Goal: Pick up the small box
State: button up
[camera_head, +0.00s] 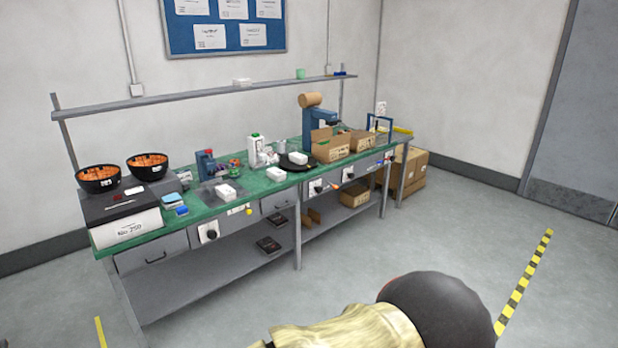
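Several small white boxes show in the head view, and I cannot tell which one the task means. One small white box (276,174) lies near the front edge of the green-topped workbench (255,186). Another white box (298,158) sits on or beside a dark round plate. A third white box (225,191) is in or on a grey tray at the left-middle. One more pale box (242,82) is on the raised shelf. My gripper is not in view; a dark rounded part and a yellowish part at the bottom, perhaps of my arm, are well apart from the bench.
Black bowls (148,167) with orange contents and a large box-like unit (125,216) fill the bench's left end. Open cardboard boxes (328,148) stand at the right. A blue machine (318,120) is behind them. The grey floor (330,265) before the bench is clear.

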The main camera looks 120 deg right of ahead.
aim_at(276, 174)
jog(key=z, duration=3.75)
jog(key=u, duration=0.3)
jog(key=i+l+u, duration=0.5)
jog(key=l, duration=0.25)
jog(key=i+l+u, duration=0.25)
jog(key=i+l, duration=0.2)
jog(key=l, duration=0.25)
jog(key=i+l, duration=0.25)
jog(key=l, duration=0.2)
jog(key=i+l+u, duration=0.1)
jog(key=l, duration=0.3)
jog(key=i+l, duration=0.3)
jog(key=l, duration=0.15)
jog(key=i+l, duration=0.2)
jog(key=l, duration=0.25)
jog(key=i+l, duration=0.2)
jog(key=l, duration=0.3)
jog(key=i+l+u, duration=0.1)
jog(key=l, duration=0.35)
jog(key=i+l, duration=0.3)
jog(key=l, duration=0.15)
